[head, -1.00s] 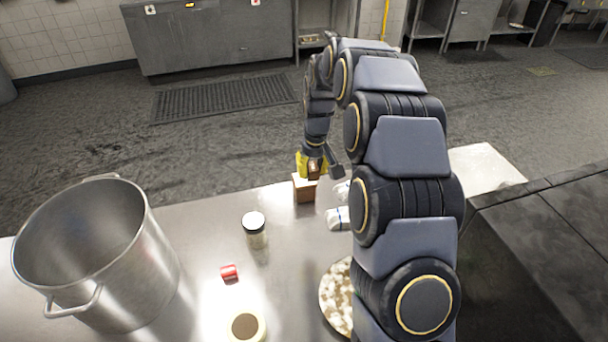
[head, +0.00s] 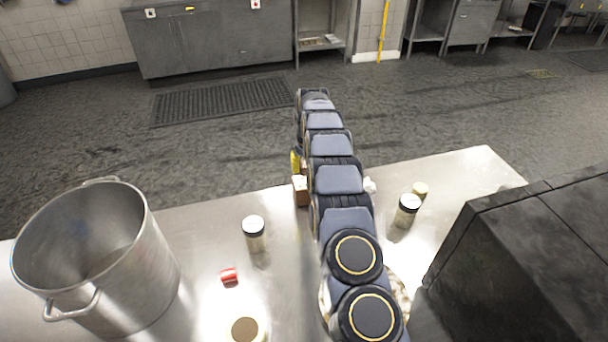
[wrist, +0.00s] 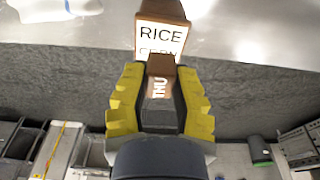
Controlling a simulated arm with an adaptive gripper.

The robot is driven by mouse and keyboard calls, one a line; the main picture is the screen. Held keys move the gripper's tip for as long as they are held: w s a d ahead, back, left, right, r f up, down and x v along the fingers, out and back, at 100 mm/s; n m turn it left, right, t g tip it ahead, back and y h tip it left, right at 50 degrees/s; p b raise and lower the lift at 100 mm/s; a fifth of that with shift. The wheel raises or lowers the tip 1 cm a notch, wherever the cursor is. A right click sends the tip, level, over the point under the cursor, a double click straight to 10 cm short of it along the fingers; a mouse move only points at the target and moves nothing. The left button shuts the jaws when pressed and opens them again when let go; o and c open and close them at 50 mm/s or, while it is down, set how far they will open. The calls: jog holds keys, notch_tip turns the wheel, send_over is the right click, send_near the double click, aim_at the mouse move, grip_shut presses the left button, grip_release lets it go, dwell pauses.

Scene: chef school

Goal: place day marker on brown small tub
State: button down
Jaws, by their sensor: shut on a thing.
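My gripper (wrist: 160,104) is shut on the day marker (wrist: 158,87), a small brown block with "THU" in white letters. In the head view my gripper (head: 296,161) is mostly hidden behind my arm, with a yellow finger showing above the back edge of the counter. The day marker is hidden there. A small round tub (head: 245,329) with a brown top and pale rim stands at the near edge of the head view, well away from my gripper. It is not in the wrist view.
A brown block with a RICE label (wrist: 162,36) stands just beyond the marker; contact is unclear. The steel counter holds a large pot (head: 95,255), a red piece (head: 229,276) and lidded jars (head: 255,236) (head: 407,212). A dark box (head: 520,260) stands right. My arm partly covers a plate.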

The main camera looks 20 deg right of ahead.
aim_at(304, 182)
jog(key=shift+w+f, duration=0.15)
jog(key=shift+f, duration=0.15)
jog(key=shift+w+f, duration=0.1)
jog(key=shift+f, duration=1.45)
jog(key=shift+f, duration=0.15)
jog(key=c, duration=1)
grip_release()
jog(key=shift+o, duration=0.2)
jog(key=r, duration=0.4)
jog(key=s+r, duration=0.1)
jog(key=r, duration=0.3)
jog(key=s+r, duration=0.1)
jog(key=r, duration=0.3)
jog(key=shift+r, duration=0.15)
